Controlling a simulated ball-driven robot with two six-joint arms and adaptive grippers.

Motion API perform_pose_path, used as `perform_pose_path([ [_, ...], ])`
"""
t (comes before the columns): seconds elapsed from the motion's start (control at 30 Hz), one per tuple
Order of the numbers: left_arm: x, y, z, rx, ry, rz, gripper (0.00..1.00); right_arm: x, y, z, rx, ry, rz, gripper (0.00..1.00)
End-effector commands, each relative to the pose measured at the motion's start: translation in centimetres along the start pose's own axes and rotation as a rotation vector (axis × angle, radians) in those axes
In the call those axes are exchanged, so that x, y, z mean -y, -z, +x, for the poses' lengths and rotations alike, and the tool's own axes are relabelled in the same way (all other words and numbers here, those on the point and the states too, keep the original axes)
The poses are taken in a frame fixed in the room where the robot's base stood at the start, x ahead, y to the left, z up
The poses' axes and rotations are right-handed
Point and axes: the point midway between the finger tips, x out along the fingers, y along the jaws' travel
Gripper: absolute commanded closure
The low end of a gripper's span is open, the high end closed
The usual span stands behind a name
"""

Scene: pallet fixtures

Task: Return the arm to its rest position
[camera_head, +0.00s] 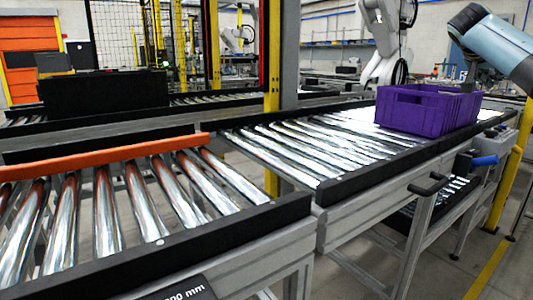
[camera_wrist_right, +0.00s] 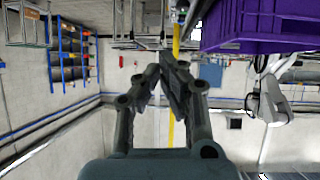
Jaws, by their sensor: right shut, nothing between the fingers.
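My right arm (camera_head: 490,42) comes in from the upper right in the head view. Its gripper (camera_head: 470,73) is small and dark there, beside the rim of a purple crate (camera_head: 415,108), and is partly hidden. In the right wrist view, the gripper (camera_wrist_right: 165,75) has its fingers drawn together with nothing between them. The purple crate (camera_wrist_right: 270,20) shows at the upper right of that view, apart from the fingers. My left gripper is in neither view.
The crate stands on a roller conveyor (camera_head: 345,190). A yellow post (camera_head: 271,90) rises behind the conveyor. A white robot arm (camera_head: 385,50) stands behind the crate.

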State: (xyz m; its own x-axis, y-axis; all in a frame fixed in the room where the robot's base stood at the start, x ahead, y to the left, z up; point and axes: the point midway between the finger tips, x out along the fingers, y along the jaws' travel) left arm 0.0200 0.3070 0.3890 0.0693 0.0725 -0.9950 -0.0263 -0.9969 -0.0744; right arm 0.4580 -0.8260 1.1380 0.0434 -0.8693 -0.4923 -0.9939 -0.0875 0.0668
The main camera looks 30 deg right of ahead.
Motion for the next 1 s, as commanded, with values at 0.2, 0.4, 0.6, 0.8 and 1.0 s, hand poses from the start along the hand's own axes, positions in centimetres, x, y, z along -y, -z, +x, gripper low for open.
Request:
perform_pose_path([
  [0.2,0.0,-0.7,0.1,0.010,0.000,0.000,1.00,-0.1,-7.3,6.3,-0.017,0.020,-0.300,1.00],
  [0.4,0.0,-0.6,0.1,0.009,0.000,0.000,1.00,-3.6,-16.8,14.1,-0.028,0.060,-0.692,1.00],
  [0.6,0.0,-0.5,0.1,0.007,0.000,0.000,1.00,-13.0,-27.6,21.6,-0.027,0.132,-1.161,1.00],
  [0.8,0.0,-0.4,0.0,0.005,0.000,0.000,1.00,-23.7,-34.2,25.4,-0.018,0.207,-1.513,1.00],
  [1.0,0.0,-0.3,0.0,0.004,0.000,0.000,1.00,-31.5,-39.8,26.0,0.009,0.296,-1.714,1.00],
])
